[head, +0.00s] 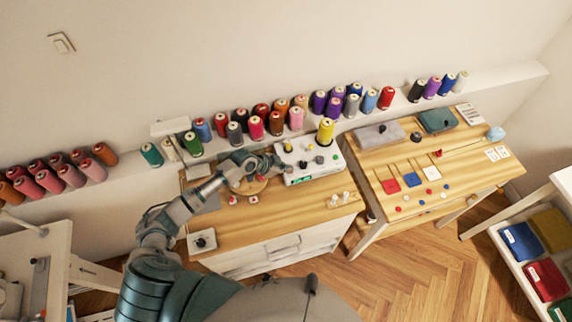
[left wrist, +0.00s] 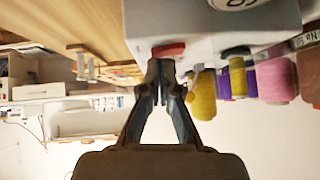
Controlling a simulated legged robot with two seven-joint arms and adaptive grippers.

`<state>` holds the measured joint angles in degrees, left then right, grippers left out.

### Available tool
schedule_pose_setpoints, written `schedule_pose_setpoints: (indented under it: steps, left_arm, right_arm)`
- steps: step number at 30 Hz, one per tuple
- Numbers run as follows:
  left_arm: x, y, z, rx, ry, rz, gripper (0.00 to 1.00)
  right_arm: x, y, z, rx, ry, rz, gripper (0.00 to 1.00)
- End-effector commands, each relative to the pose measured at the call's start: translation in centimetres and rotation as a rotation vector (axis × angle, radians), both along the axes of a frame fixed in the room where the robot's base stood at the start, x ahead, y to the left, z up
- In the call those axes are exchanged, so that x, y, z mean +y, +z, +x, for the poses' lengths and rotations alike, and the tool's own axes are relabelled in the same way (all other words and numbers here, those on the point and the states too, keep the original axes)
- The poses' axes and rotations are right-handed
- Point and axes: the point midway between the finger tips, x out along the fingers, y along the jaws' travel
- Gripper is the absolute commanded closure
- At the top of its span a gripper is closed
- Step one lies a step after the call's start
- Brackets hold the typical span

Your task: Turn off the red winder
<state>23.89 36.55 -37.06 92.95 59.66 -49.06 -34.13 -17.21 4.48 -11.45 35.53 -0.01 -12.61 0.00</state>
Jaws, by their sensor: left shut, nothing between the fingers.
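The winder is a white box (head: 318,171) with several knobs on top and a small green display on its front. It stands on the wooden bench top, with a yellow spool (head: 326,131) at its back right. My left gripper (head: 274,163) is at the left side of this box. In the left wrist view, which looks upside down, the shut left gripper (left wrist: 161,66) has its tips right at a red switch (left wrist: 168,51) on the white box (left wrist: 205,28). The fingers hold nothing. Whether the tips touch the switch, and its position, I cannot tell. My right gripper is not in view.
A round wooden piece (head: 250,185) lies under my left forearm on the bench (head: 270,217). A grey device (head: 202,240) with a black knob sits at the bench's front left. Several thread spools line the wall ledge behind. A second table (head: 445,180) stands to the right.

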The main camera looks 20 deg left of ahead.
Motion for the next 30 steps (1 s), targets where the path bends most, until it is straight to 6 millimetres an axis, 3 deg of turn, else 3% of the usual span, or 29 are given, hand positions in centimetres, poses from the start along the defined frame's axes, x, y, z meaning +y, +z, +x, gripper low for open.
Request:
schedule_pose_setpoints:
  steps: [13, 24, 30]
  left_arm:
    - [0.7, 0.7, -0.5, -0.002, 0.002, 0.001, 1.00]
    - [4.7, 5.9, -4.0, -0.001, 0.000, 0.003, 1.00]
    - [6.1, 7.7, -5.2, 0.001, 0.002, 0.002, 1.00]
  right_arm:
    - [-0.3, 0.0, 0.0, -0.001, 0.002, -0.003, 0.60]
    - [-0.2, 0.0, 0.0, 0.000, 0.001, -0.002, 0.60]
    - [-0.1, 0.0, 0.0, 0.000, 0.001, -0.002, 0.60]
